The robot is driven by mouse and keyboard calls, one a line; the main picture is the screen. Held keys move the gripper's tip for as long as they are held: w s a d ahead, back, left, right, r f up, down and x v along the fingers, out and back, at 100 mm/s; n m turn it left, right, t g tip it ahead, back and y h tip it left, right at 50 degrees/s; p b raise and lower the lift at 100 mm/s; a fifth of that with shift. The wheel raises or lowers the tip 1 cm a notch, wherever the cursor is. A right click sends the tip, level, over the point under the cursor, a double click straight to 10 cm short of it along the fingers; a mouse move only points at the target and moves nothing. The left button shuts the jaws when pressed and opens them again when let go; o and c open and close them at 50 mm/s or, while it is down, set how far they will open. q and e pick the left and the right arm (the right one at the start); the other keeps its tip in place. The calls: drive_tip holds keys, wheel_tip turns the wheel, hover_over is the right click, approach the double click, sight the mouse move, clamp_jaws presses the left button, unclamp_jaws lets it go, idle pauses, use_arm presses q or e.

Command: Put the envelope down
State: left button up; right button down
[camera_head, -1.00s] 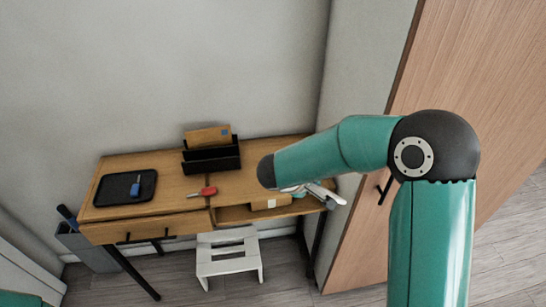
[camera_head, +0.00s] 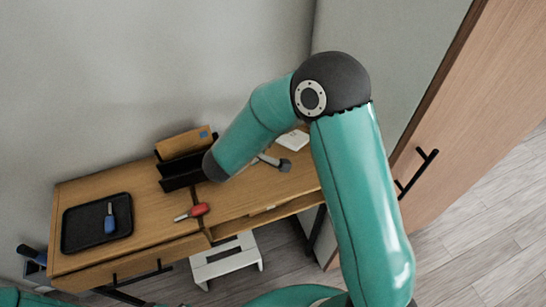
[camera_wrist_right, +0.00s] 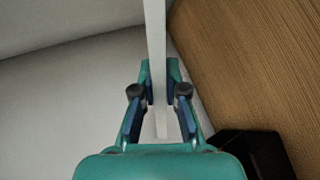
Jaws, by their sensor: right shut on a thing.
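A white envelope (camera_head: 293,140) shows past the end of my right gripper (camera_head: 277,162), over the right part of the desk. In the right wrist view the envelope (camera_wrist_right: 155,45) is seen edge-on as a thin white strip. My right gripper (camera_wrist_right: 159,92) is shut on it there, one blue pad on each side. In the head view my arm hides most of the gripper. I cannot tell whether the envelope touches the desk.
On the wooden desk (camera_head: 240,193) stands a black letter holder (camera_head: 178,172) with a brown envelope (camera_head: 183,143) in it. A red-handled screwdriver (camera_head: 197,211) and a black tray (camera_head: 75,228) with a blue-handled tool (camera_head: 110,222) lie left. A white stool (camera_head: 225,260) stands below.

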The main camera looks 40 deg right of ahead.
wheel_tip(320, 180, down, 7)
drive_tip(key=shift+b, duration=0.8)
drive_tip(key=shift+f+b, duration=0.6)
drive_tip(key=shift+b, duration=0.3)
drive_tip(key=shift+f+b, duration=0.65)
drive_tip(key=shift+b, duration=0.2)
drive_tip(key=c, duration=1.4)
unclamp_jaws()
drive_tip(key=shift+a, duration=0.1)
drive_tip(key=shift+v, duration=4)
